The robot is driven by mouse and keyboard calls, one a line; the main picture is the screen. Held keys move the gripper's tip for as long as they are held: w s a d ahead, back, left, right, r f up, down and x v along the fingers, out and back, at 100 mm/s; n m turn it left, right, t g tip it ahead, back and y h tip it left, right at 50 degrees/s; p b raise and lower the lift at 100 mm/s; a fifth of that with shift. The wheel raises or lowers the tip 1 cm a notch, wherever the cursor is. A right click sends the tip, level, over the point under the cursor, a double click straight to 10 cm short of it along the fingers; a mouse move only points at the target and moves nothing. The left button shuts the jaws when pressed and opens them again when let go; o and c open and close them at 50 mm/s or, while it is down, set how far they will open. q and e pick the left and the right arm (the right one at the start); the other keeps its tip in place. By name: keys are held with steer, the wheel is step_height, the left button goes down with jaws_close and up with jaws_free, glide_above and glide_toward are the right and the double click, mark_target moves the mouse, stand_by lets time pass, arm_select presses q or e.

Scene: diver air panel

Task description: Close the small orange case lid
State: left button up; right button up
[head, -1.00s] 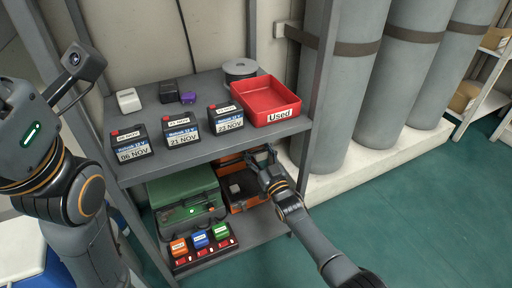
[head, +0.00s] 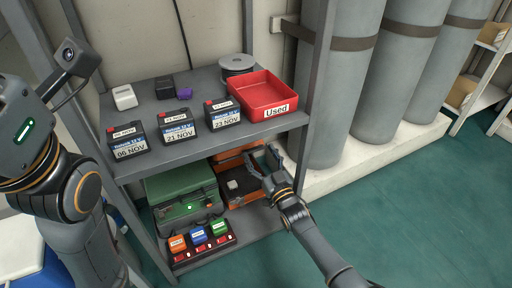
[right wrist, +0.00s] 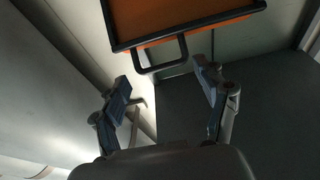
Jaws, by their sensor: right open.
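The small orange case (head: 235,203) stands open on the lower shelf, right of a green case. Its orange lid (head: 229,164) is raised at the back, partly hidden by the upper shelf and my gripper. A small pale item (head: 232,185) lies in the dark interior. My right gripper (head: 262,160) is open and empty at the case's right side, near the lid. In the right wrist view an orange panel with a black rim (right wrist: 180,18), seemingly the lid, and its black handle loop (right wrist: 163,65) are just beyond the spread fingertips (right wrist: 160,75). Contact is not clear. My left gripper is out of view.
The upper shelf (head: 180,158) overhangs the case and holds labelled batteries and a red tray (head: 265,92). The green case (head: 180,188) and a charger strip (head: 203,240) crowd the left. A shelf post (head: 307,90) stands right. Open floor lies right.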

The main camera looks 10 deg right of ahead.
steer(key=v, duration=0.3)
steer(key=shift+s+d+f, duration=0.1)
steer(key=shift+s+d, duration=0.05)
steer(key=shift+s, duration=0.15)
steer(key=shift+c, duration=0.4)
